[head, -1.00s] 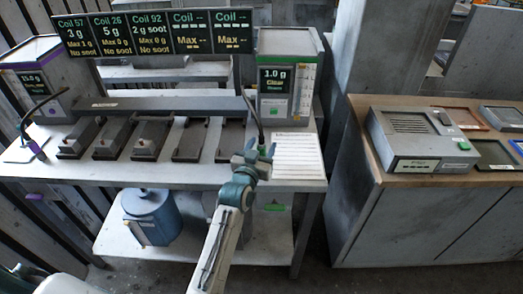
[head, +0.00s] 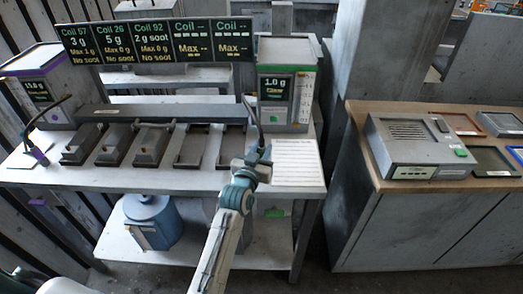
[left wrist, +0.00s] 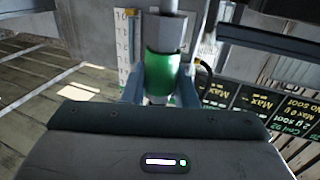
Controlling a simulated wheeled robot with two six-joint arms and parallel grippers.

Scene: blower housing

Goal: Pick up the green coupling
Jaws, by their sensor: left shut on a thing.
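The green coupling (left wrist: 161,68) is a green band on a grey and white cylindrical fitting, seen in the left wrist view between my two blue fingers. My left gripper (left wrist: 160,88) is shut on it, one finger on each side. In the head view my left gripper (head: 254,158) is at the front right of the bench, at the lower end of a dark hose (head: 252,118). The coupling is hidden by the gripper there. My right gripper is not in view.
A green-trimmed box (head: 286,90) stands behind my left gripper, and a white printed sheet (head: 297,162) lies to its right. Several dark trays (head: 194,147) line the bench to its left. A purple coupling (head: 38,156) is at the far left. A display board (head: 157,40) rises behind.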

